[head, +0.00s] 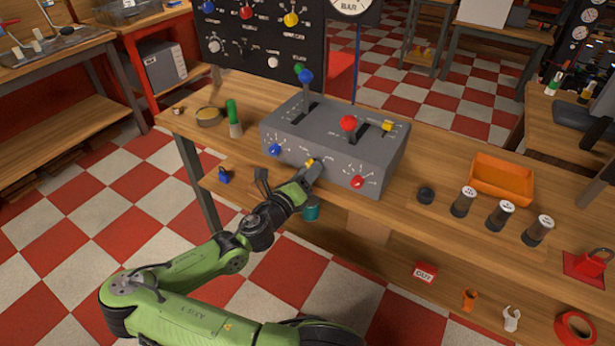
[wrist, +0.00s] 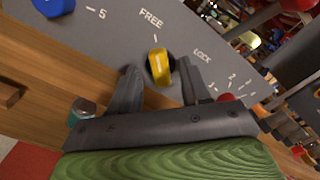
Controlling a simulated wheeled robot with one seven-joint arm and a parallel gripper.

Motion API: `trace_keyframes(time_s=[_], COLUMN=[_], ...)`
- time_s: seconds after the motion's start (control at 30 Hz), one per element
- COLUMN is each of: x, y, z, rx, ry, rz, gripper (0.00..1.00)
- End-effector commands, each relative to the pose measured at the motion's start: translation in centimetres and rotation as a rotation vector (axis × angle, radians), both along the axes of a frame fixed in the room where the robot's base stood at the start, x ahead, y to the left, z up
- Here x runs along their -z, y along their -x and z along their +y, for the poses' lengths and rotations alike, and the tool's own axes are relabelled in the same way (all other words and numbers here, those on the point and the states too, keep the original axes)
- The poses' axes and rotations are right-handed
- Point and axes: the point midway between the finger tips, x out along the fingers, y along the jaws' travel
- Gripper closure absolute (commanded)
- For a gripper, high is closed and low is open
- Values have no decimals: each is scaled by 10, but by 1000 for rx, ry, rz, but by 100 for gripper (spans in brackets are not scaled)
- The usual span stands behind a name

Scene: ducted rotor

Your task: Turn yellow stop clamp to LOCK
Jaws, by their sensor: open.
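The yellow stop clamp (wrist: 159,67) is a small knob on the front face of a grey control box (head: 300,127). It shows between the words FREE and LOCK in the wrist view, with its white mark pointing up towards the FREE side. In the head view only a bit of the yellow clamp (head: 311,162) shows beyond my gripper. My gripper (wrist: 159,82) is open, with one finger on each side of the clamp. I cannot tell whether either finger touches it.
A blue knob (head: 275,150) sits left of the clamp on the box front, and a red knob (head: 357,182) sits to the right. Levers with blue (head: 306,76), red (head: 348,123) and yellow (head: 387,126) handles stand on top. An orange tray (head: 502,178) lies farther right on the bench.

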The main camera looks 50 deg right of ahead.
Motion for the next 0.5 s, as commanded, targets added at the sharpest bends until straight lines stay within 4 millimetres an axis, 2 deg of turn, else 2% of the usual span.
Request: trace_keyframes(time_s=[0.27, 0.37, 0.5], x=[-1, -1, -1], y=[-1, -1, 0], z=[-4, -4, -4], rx=[-1, -1, 0], ry=[1, 1, 0], rz=[0, 0, 0], gripper=[53, 65, 87])
